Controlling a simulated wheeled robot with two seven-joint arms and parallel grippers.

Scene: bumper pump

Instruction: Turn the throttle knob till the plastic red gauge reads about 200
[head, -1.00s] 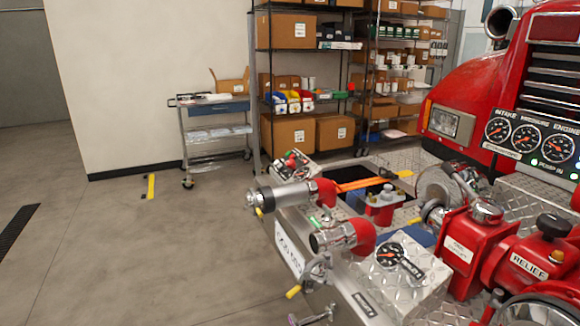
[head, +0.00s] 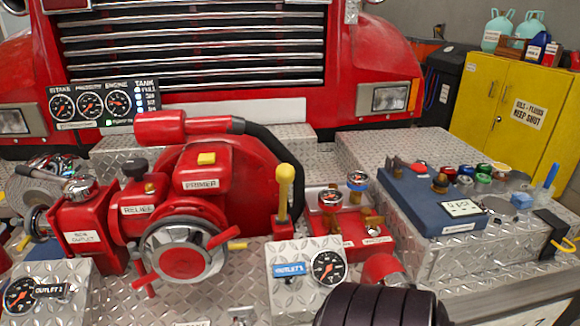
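A small gauge with a red rim (head: 330,198) stands on a red block (head: 330,230) right of centre in the head view. Its needle is too small to read. Brass fittings show on the same block, whose labels I cannot read clearly. No knob is legibly marked as the throttle. A black knob (head: 135,168) sits above the relief label, and a yellow-topped lever (head: 285,178) rises right of the primer housing. Neither of my grippers is in view.
A red pump (head: 185,250) with a round silver-rimmed front fills the centre-left. An outlet gauge (head: 328,267) and a black ribbed cylinder (head: 365,308) are in front. A blue tray (head: 432,200) with small items lies right. A three-gauge panel (head: 100,103) is behind left.

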